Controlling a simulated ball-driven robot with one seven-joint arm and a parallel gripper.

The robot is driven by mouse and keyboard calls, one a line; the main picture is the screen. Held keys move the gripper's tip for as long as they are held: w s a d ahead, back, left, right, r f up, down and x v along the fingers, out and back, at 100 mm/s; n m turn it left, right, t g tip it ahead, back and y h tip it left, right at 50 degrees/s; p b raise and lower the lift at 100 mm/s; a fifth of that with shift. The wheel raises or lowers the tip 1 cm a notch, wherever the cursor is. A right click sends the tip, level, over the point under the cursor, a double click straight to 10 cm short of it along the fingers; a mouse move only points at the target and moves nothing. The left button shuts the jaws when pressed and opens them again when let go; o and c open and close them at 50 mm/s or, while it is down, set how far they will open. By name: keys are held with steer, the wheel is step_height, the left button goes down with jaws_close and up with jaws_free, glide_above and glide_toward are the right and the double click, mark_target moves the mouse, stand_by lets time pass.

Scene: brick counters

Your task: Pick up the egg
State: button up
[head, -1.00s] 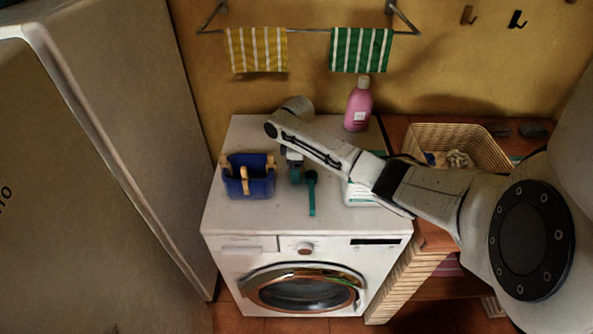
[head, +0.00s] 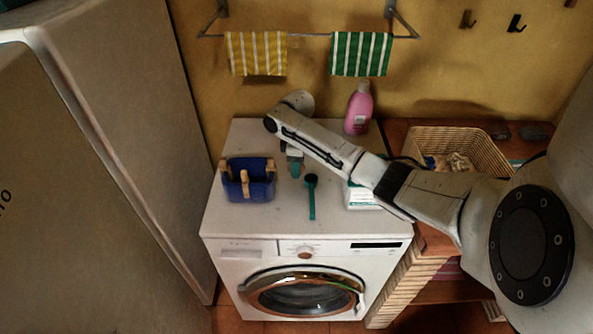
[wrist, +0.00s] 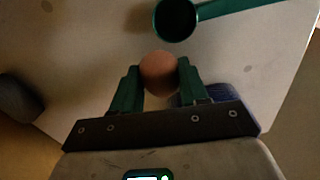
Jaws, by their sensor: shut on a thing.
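A brown egg (wrist: 158,73) sits between the two green fingers of my gripper (wrist: 159,82) in the wrist view. The fingers touch it on both sides, so my gripper is shut on it. In the head view my gripper (head: 296,168) is over the washing machine top, between the blue box and the teal scoop. The egg cannot be made out in the head view, where the gripper and arm hide it.
The washing machine (head: 260,222) carries a blue box (head: 236,190) with clothes pegs, a teal scoop (head: 312,200), a pink bottle (head: 358,110) and a white-green box (head: 362,198) partly behind my arm. The scoop also shows in the wrist view (wrist: 215,12). A wicker basket (head: 490,155) stands at right.

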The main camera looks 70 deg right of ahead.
steer(key=s+a+r+p, duration=0.4)
steer(key=a+r, duration=0.6)
steer(key=a, duration=0.3)
steer(key=shift+s+r, duration=0.15)
steer(key=shift+s, duration=0.55)
stand_by(0.4)
